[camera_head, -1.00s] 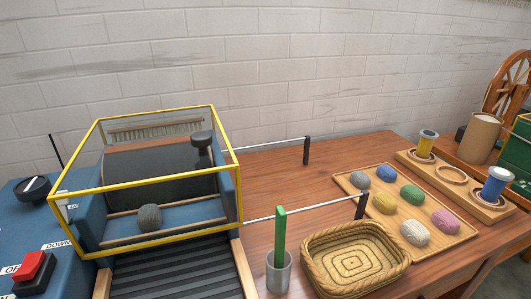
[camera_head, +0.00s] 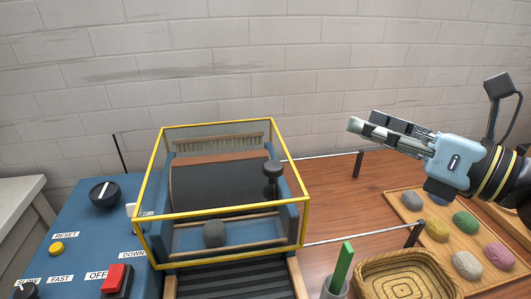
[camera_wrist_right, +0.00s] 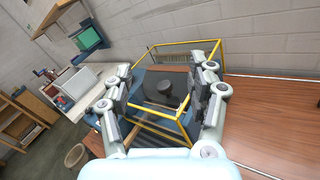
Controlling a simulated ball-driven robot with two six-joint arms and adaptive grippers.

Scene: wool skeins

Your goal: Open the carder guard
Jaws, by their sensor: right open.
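The carder guard (camera_head: 222,213) is a clear box with a yellow frame. It sits down over the blue carder, around its dark drum (camera_head: 222,182). A black knob (camera_head: 272,170) shows at the guard's right side. My left gripper is not in view.
Two thin rails (camera_head: 335,239) run right from the carder to black posts. A tray of wool skeins (camera_head: 405,190) lies at right. Control panel with red switch (camera_head: 117,279) is left.

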